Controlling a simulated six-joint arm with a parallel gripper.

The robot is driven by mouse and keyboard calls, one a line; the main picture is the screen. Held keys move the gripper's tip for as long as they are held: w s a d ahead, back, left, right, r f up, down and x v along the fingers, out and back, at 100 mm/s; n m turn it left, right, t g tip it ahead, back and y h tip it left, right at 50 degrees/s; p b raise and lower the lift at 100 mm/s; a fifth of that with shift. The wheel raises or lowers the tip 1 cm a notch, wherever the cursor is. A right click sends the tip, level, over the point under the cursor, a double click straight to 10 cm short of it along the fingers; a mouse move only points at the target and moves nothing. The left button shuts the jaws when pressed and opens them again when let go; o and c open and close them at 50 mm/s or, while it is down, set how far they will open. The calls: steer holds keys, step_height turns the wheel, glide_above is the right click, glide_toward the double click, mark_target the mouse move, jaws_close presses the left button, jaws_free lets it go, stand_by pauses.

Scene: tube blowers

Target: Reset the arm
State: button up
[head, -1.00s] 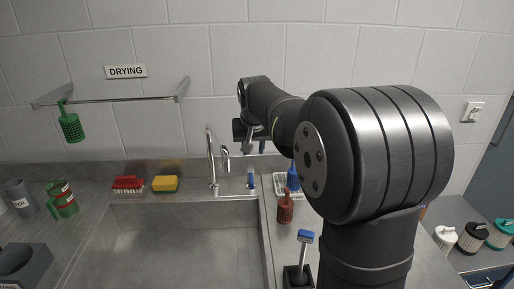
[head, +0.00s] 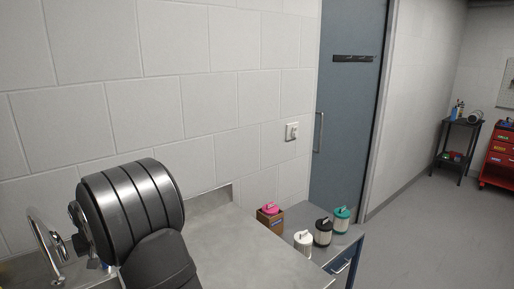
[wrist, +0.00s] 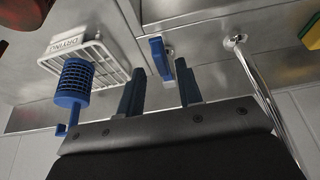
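My arm's dark rounded joint shows at the lower left of the head view, partly cut off by the bottom edge. My gripper itself does not show in the head view. In the wrist view, my gripper (wrist: 159,90) has its two dark fingers spread apart, with nothing held between them. A small blue-handled thing (wrist: 159,58) on the metal counter shows beyond the gap between the fingers. A blue perforated cup with a hook (wrist: 75,82) shows to the left of the fingers, over a white drying rack (wrist: 98,62).
A chrome tap (wrist: 262,90) stands right of my gripper. In the head view, white (head: 304,242), black (head: 323,231) and teal (head: 341,219) lidded canisters stand beside a brown box (head: 270,217) with a pink top. The grey counter (head: 235,250) is clear.

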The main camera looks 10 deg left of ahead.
steer(key=shift+x, duration=0.85)
steer(key=shift+r, duration=0.15)
stand_by(0.7)
steer(key=v, duration=1.7)
steer(key=shift+s, duration=0.2)
steer(key=shift+d, duration=0.1)
